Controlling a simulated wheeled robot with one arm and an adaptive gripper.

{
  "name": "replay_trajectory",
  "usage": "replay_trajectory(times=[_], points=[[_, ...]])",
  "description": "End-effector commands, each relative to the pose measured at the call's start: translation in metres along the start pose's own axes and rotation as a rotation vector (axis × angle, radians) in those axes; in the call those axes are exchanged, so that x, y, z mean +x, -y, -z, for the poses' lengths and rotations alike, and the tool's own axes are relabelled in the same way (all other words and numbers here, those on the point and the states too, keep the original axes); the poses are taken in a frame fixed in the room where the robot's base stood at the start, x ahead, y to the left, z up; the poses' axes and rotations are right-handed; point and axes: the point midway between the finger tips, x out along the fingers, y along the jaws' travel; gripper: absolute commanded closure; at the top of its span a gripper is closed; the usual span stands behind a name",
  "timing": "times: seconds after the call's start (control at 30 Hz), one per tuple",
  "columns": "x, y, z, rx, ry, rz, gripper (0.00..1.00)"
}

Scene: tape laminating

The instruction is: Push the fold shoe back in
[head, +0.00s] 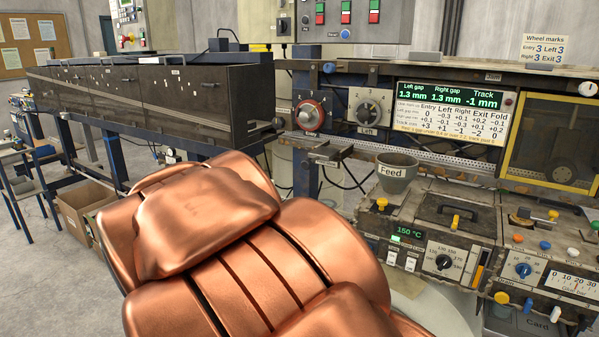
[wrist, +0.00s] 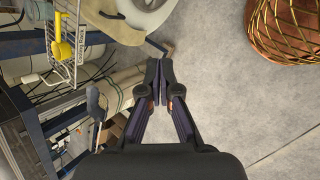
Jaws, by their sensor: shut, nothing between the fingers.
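I cannot pick out the fold shoe for sure in either view. My copper-coloured arm hides the lower middle of the head view and part of the machine behind it. My gripper (wrist: 159,75) shows only in the wrist view, with its dark fingers together and empty, above the grey floor. The laminating machine (head: 446,150) stands at the right in the head view. Its display (head: 448,95) reads left gap 1.3 mm, right gap 1.3 mm, track -1 mm.
A copper mesh-covered object (wrist: 287,28) is at upper right. A feed cup (head: 396,174) and control boxes stand right of my arm. Open floor (head: 45,255) shows at left.

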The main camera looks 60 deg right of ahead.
Motion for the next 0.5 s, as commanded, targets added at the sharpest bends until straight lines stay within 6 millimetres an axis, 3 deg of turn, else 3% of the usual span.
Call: replay_trajectory(times=[0.03,0.1,0.3,0.4,0.5], points=[[0.008,-0.036,-0.003,-0.080,0.047,-0.076,1.00],[0.011,-0.084,-0.007,-0.218,0.114,-0.180,1.00],[0.013,-0.199,-0.003,-0.656,0.338,-0.393,1.00],[0.013,-0.236,0.003,-0.843,0.439,-0.445,1.00],[0.014,-0.260,0.012,-0.983,0.506,-0.477,1.00]])
